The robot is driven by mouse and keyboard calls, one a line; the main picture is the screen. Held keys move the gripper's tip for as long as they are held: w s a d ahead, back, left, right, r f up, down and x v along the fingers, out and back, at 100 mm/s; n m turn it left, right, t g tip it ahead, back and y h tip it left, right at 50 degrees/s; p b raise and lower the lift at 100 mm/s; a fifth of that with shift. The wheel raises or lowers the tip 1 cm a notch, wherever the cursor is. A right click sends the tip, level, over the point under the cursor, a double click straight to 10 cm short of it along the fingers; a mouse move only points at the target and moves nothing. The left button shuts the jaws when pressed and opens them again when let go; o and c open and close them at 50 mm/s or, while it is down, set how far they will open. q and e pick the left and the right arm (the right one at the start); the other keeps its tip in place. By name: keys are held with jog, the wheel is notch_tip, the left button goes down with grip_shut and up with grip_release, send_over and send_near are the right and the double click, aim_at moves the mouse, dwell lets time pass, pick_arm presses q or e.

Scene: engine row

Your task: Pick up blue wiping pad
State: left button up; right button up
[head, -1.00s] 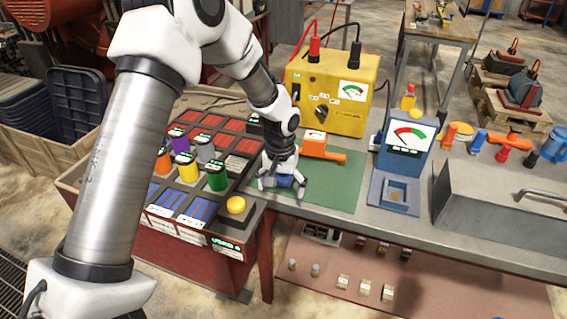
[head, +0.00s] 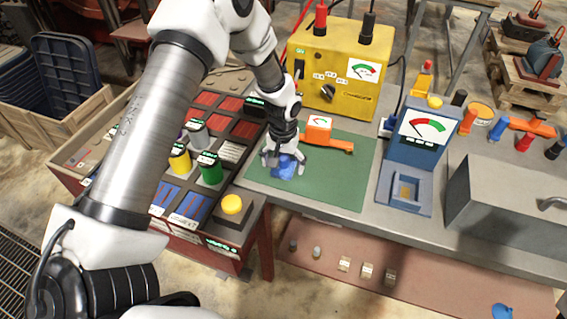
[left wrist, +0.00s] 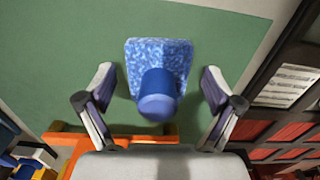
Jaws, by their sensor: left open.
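The blue wiping pad (head: 284,167) lies on the green mat (head: 335,192), under my left gripper. In the left wrist view the pad (left wrist: 176,58) is a mottled blue square with a round, plain blue knob (left wrist: 158,95) on it. My left gripper (head: 284,168) points down over the pad. In the left wrist view its two fingers (left wrist: 160,100) stand apart on either side of the knob, with a gap at each side. The fingers hide part of the pad in the head view. My right gripper is not in view.
An orange tool (head: 322,140) lies on the mat just behind the pad. A yellow meter box (head: 333,75) stands at the back and a blue gauge stand (head: 412,165) to the right. A tray of coloured cans (head: 209,168) is at the left.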

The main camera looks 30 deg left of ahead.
aim_at(283, 157)
pick_arm(q)
jog(key=shift+s+d+r, duration=0.1)
jog(key=shift+r, duration=0.05)
jog(key=shift+s+d+r, duration=0.1)
jog(key=c, duration=1.2)
jog(key=shift+c, duration=0.2)
notch_tip(283, 157, up, 10)
jog(key=shift+f+b, duration=0.1)
jog(key=shift+b, duration=0.7)
